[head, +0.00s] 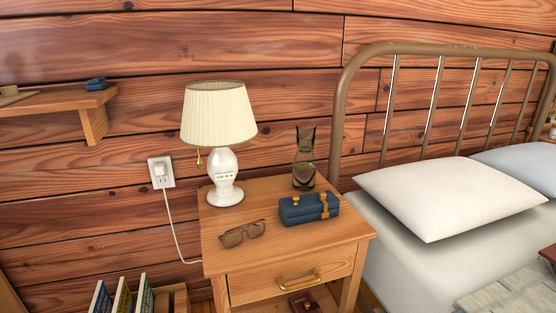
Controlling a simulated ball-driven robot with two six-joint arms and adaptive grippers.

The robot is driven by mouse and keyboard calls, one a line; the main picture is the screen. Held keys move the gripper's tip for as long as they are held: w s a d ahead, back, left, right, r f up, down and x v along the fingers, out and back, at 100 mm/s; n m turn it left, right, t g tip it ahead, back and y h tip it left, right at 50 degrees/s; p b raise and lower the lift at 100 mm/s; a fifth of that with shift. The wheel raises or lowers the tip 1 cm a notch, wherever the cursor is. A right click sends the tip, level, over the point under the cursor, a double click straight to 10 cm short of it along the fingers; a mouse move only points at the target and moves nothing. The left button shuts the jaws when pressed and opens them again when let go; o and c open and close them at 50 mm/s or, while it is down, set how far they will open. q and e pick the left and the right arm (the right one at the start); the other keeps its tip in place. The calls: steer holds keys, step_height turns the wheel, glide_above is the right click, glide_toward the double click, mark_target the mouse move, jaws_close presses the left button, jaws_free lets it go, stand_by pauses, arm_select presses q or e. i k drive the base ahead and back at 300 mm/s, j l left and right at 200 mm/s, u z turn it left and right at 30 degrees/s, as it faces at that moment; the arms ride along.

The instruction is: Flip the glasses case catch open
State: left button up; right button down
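A dark blue glasses case (300,210) lies on top of the wooden nightstand (262,258), near its right side. A tan strap or catch (325,205) runs over the case toward its right end, and a small tan knob sits near its left end. The case looks closed; whether the catch is fastened is too small to tell. Neither of my grippers shows in the head view.
A white lamp (225,175) with a cream shade stands behind the glasses. The bed with a white pillow (450,195) is close on the right. Books (123,298) stand low at left; a wall shelf (60,102) is above.

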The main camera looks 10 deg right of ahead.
mark_target(322, 196)
steer(key=i+u, duration=0.15)
steer(key=i, duration=0.95)
